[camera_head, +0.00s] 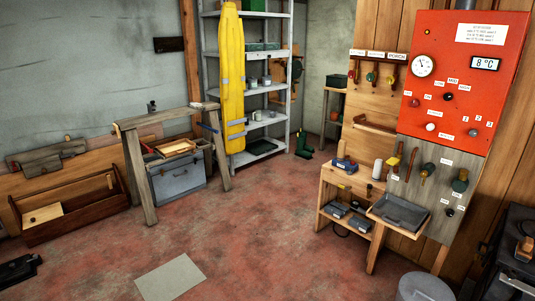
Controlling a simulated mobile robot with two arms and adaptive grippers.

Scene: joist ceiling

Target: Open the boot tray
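No thing in view is clearly marked as the boot tray. A shallow grey tray (401,211) with a raised rim sits at the right, at the front of a wooden stand below the red panel. It looks empty. A dark shape (18,270) at the lower left edge may be my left gripper. It is cut off by the frame, and its fingers cannot be made out. It is far from the grey tray. My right gripper is not clearly seen.
A low wooden bench (352,181) with small boxes stands left of the tray. A grey bin (425,287) and a dark cabinet (507,262) are at the lower right. A sawhorse (137,170) straddles a grey chest (178,178). The red floor is mostly clear, with a flat mat (170,277).

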